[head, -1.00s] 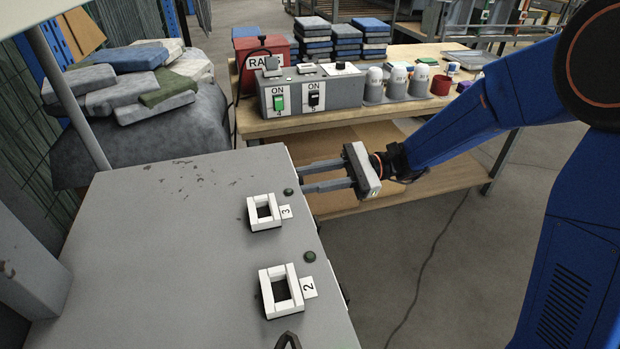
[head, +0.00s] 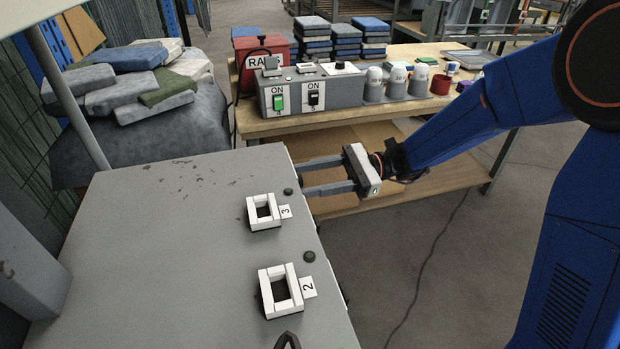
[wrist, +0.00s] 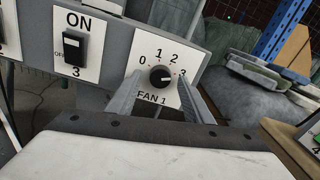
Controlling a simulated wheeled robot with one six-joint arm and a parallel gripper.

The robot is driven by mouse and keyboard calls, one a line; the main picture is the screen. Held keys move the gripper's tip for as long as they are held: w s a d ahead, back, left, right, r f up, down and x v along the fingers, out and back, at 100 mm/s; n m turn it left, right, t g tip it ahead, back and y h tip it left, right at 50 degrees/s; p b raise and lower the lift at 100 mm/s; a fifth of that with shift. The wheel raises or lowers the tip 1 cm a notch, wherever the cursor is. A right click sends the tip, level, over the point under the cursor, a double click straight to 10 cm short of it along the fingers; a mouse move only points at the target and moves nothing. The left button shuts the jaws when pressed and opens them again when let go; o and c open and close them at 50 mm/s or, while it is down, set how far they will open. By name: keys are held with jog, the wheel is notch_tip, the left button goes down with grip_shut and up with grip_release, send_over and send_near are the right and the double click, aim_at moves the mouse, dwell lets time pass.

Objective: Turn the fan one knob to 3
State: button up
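The fan one knob (wrist: 160,76) is a round black knob on a white plate marked FAN 1 (wrist: 150,97), with 0, 1, 2 and 3 around it. Its light mark appears to point right, toward the 3. In the wrist view my gripper (wrist: 159,81) has one finger on each side of the knob. The fingers are apart with gaps beside the knob; I cannot tell whether they reach its depth. In the head view my gripper (head: 302,177) is at the right edge of the grey cabinet (head: 150,240); the knob's face is hidden there.
Left of the knob in the wrist view is a black switch (wrist: 74,47) marked ON and 3. The cabinet top has two white-framed openings, marked 3 (head: 264,211) and 2 (head: 281,290). A wooden bench (head: 260,127) with a grey switch box (head: 340,95) stands behind.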

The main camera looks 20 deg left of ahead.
jog(key=v, duration=1.7)
jog(key=shift+w, duration=0.2)
jog(key=shift+d, duration=0.15)
jog(key=s+d+n+t+h, duration=0.5)
jog(key=s+d+h, duration=0.3)
jog(key=s+d, duration=0.55)
jog(key=s+d+f+n+t+h, duration=0.1)
jog(key=s+d+n+t+h, duration=0.3)
jog(key=d, duration=1.2)
jog(key=shift+s+f+n+t+h, duration=0.2)
jog(key=shift+s+n+t+h, duration=0.1)
jog(key=shift+s+t+h, duration=1.8)
jog(key=shift+s+t+y, duration=0.3)
jog(key=shift+t+y, duration=0.1)
